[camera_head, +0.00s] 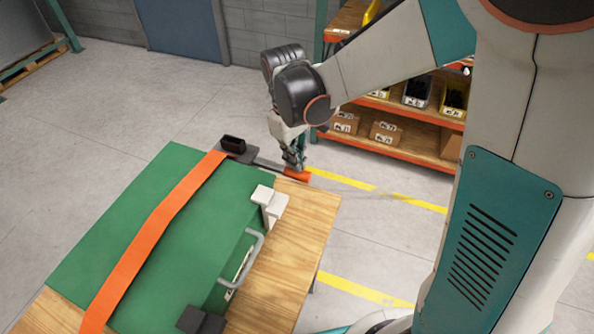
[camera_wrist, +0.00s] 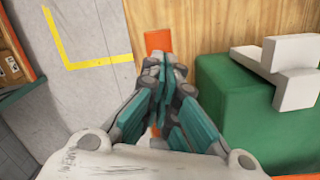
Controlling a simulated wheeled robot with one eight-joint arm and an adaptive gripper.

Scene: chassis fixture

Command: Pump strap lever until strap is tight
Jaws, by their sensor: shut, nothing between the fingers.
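The orange strap (camera_head: 160,228) runs across the green chassis block (camera_head: 105,220) on the wooden table (camera_head: 285,262). A dark ratchet buckle (camera_head: 233,146) sits at the strap's far end, and its dark lever reaches right to an orange handle (camera_head: 297,174). My gripper (camera_head: 293,160) is at the handle end of the lever, with its fingers shut and nothing between them. In the wrist view the closed fingers (camera_wrist: 165,68) lie over the orange handle (camera_wrist: 158,41) and hide part of it. I cannot tell whether they touch it.
White blocks (camera_head: 268,203) and a grey handle (camera_head: 253,250) stand near the block's right side. A dark block (camera_head: 200,320) is at the near edge. A shelf with bins and boxes (camera_head: 385,131) stands behind my arm. The floor left of the table is clear.

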